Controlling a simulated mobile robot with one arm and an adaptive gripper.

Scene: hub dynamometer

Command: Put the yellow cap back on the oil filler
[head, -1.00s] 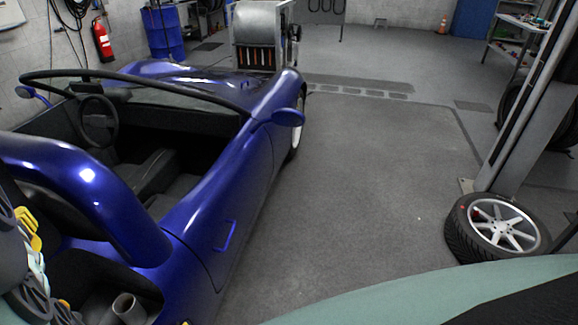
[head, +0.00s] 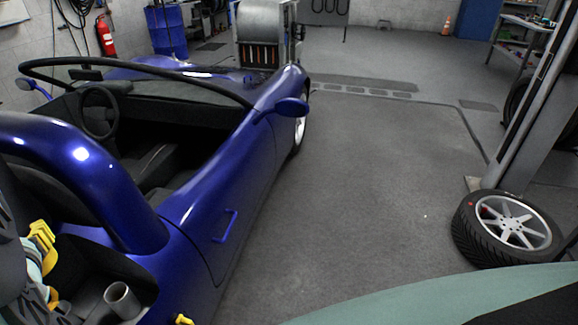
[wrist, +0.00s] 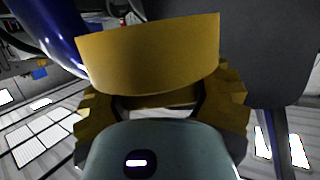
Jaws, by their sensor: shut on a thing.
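The yellow cap (wrist: 150,55) fills the upper middle of the wrist view as a broad curved band. My gripper (wrist: 164,98) is shut on it, with an ochre finger at each side. In the head view my gripper (head: 41,246) shows in part at the lower left edge; I cannot clearly tell the cap from the yellow fingers there. A short, grey, open tube (head: 122,299), which looks like the oil filler, stands in the open bay at the rear of the blue car. My gripper is to its left and apart from it. The wrist view does not clearly show the tube.
The blue open car (head: 195,215) takes up the left side, with its roll hoop (head: 85,165) close to my gripper. A small yellow piece (head: 182,319) shows at the bottom edge. A wheel (head: 508,228) lies by the grey post at right. The floor between is clear.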

